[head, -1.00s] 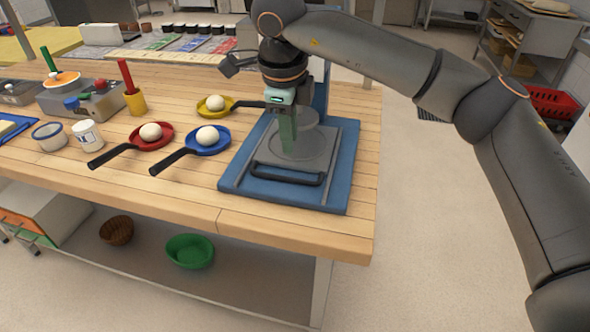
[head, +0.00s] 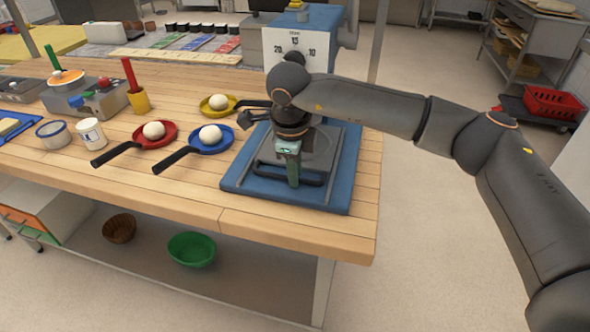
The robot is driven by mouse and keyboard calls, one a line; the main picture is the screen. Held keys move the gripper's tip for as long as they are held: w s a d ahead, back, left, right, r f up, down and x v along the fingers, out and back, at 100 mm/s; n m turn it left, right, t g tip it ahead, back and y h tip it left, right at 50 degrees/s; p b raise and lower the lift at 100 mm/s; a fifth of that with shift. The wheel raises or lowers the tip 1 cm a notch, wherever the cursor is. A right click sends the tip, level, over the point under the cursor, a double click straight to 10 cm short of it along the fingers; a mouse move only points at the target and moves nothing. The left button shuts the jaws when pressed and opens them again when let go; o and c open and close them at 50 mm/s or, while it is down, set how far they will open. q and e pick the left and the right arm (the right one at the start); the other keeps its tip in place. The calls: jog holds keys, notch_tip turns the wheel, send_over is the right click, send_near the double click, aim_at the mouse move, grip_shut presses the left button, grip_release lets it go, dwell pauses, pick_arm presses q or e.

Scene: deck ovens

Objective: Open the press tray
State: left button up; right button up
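The press (head: 299,40) has a blue body with a white dial face, and stands on a blue base (head: 240,176) at the right end of the wooden table. Its grey tray (head: 322,146) lies flat on the base, with a dark bar handle (head: 312,181) along the front edge. My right gripper (head: 293,183) points down over the front of the tray, at the handle. Its fingers overlap the handle, and I cannot tell whether they are closed on it. The wrist hides part of the tray. My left gripper is not in view.
Three small pans, red (head: 165,141), blue (head: 220,144) and yellow (head: 228,108), each hold a white ball left of the press. A green bowl (head: 191,250) and a brown basket (head: 119,229) sit on the lower shelf. The table front before the press is clear.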

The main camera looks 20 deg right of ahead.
grip_shut()
dwell(1.2)
